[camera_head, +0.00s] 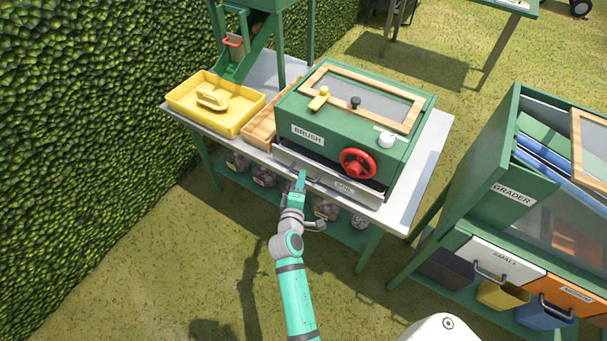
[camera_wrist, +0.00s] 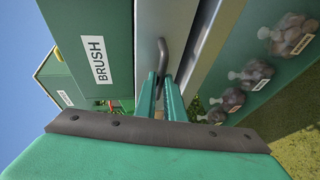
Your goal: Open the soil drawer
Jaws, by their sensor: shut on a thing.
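The soil drawer (camera_head: 368,194) is a pale grey front labelled SOIL, low on the green BRUSH machine (camera_head: 340,140). A dark strip shows between its top edge and the machine body; I cannot tell how far out the drawer stands. My gripper (camera_head: 301,176) is at the left part of the drawer front. In the wrist view, the grey bar handle (camera_wrist: 162,50) runs down to between my two green fingers (camera_wrist: 160,92), which are shut on it. The fingers hide the handle's lower end.
A red handwheel (camera_head: 357,163) sticks out above the drawer's right part. A yellow tray (camera_head: 190,108) and a wooden box (camera_head: 262,128) stand left of the machine. Bags lie on the shelf below. The GRADER (camera_head: 490,200) stands at right. Grass in front is clear.

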